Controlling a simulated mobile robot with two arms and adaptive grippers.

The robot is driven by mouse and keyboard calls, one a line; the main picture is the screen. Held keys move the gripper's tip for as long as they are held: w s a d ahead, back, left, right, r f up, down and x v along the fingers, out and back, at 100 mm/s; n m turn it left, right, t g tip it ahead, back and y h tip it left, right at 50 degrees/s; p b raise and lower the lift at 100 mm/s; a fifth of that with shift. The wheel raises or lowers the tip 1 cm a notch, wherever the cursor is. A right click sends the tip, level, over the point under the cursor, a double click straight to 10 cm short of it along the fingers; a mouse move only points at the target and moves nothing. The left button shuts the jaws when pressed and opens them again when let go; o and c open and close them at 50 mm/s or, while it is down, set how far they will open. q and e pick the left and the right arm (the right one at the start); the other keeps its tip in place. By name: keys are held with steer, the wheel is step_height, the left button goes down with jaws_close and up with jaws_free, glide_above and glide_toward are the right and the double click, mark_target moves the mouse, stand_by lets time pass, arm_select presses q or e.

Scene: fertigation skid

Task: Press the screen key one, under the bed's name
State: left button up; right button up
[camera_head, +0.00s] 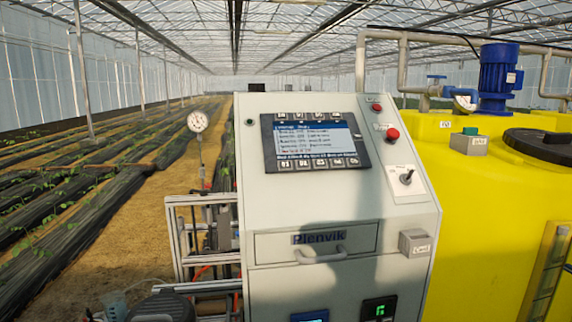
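The screen (312,138) is set in a dark frame on the sloped face of the light grey control cabinet (340,205). It shows a blue title bar and several lines of small text that I cannot read reliably. A row of small pale keys (319,163) runs along the frame under the screen. A second row of small keys (317,116) runs above it. The key markings are too small to read surely, so I cannot tell which is key one. Neither of my grippers is in view.
Right of the screen are a red button (392,134) and a switch (406,178). Below is a drawer handle (320,256). A yellow tank (490,220) with a blue motor (498,75) stands right; a gauge (198,121) stands left. The screen's front is unobstructed.

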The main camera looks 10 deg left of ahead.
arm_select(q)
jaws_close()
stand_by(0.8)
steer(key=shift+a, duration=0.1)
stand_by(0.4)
